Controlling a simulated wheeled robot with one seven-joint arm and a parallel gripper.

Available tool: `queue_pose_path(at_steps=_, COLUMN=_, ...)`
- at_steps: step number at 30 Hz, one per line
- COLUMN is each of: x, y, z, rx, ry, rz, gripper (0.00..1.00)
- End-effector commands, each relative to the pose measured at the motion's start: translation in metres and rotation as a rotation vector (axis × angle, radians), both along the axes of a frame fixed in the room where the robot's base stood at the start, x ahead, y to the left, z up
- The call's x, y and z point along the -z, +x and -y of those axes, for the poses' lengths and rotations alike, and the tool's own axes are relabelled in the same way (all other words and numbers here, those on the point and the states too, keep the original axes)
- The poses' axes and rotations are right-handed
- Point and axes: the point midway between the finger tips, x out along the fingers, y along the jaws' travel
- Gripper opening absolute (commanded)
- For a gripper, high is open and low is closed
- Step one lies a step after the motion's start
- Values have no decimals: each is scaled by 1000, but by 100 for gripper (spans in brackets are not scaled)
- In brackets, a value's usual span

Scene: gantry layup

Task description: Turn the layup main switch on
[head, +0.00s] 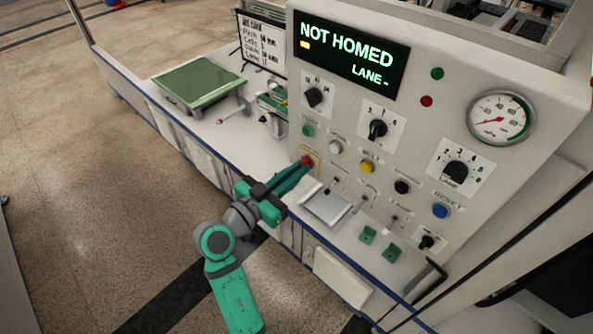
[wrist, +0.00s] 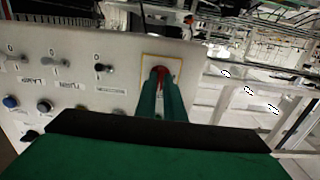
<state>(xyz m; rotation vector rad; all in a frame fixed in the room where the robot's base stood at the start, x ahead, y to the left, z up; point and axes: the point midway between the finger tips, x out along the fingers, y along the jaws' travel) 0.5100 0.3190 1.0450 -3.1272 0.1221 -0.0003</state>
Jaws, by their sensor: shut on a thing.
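A red rotary switch (head: 308,160) sits on a yellow-outlined plate at the lower left of the grey control panel (head: 460,60). I take it for the main switch; its label is not readable. My gripper (head: 302,166) reaches it from the front left, its green fingers shut on the red knob. In the wrist view the red knob (wrist: 159,72) shows between the fingertips (wrist: 161,84), inside the yellow outline. The fingers hide most of the knob, so I cannot tell which way it points.
The panel display (head: 347,52) is lit and reads NOT HOMED, LANE -. Black selector knobs, coloured buttons, small toggles and a gauge (head: 501,118) share the panel. A metal plate (head: 326,205) lies just right of my gripper. A green-topped stand (head: 198,82) is at the left.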

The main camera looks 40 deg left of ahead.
Motion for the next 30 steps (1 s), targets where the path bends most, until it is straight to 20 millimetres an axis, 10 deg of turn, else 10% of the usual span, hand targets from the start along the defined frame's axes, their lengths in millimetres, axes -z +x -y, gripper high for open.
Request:
queue_pose_path(at_steps=11, x=0, y=0, z=0, rx=1, ry=5, rz=0, gripper=0)
queue_pose_path(at_steps=14, x=0, y=0, z=0, rx=1, ry=4, rz=0, gripper=27)
queue_pose_path(at_steps=30, x=0, y=-26, z=-2, rx=-3, ry=3, rz=0, gripper=27)
